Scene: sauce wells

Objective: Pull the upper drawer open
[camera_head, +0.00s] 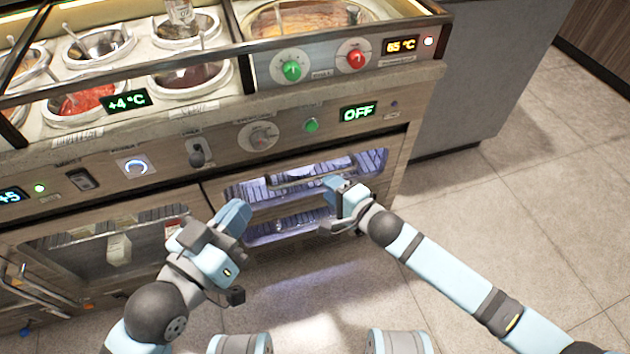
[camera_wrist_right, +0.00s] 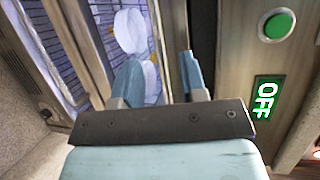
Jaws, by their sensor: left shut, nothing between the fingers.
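The upper drawer (camera_head: 300,181) is in the lit bay under the counter in the head view, above a lower lit drawer (camera_head: 285,229). I cannot tell whether it stands slightly out. My right gripper (camera_head: 334,196) is in front of its right part and hides some of it. In the right wrist view its fingers (camera_wrist_right: 160,85) are apart, with nothing seen between them; contact with the drawer is not clear. My left gripper (camera_head: 242,212) is shut and empty, in front of the bay's left edge.
The counter above holds several sauce wells, with red sauce (camera_head: 80,100) in one. A control strip with a green button (camera_head: 311,125) and an OFF display (camera_head: 358,113) runs above the bay. A glass-fronted cabinet (camera_head: 110,245) is left. Floor at right (camera_head: 530,170) is clear.

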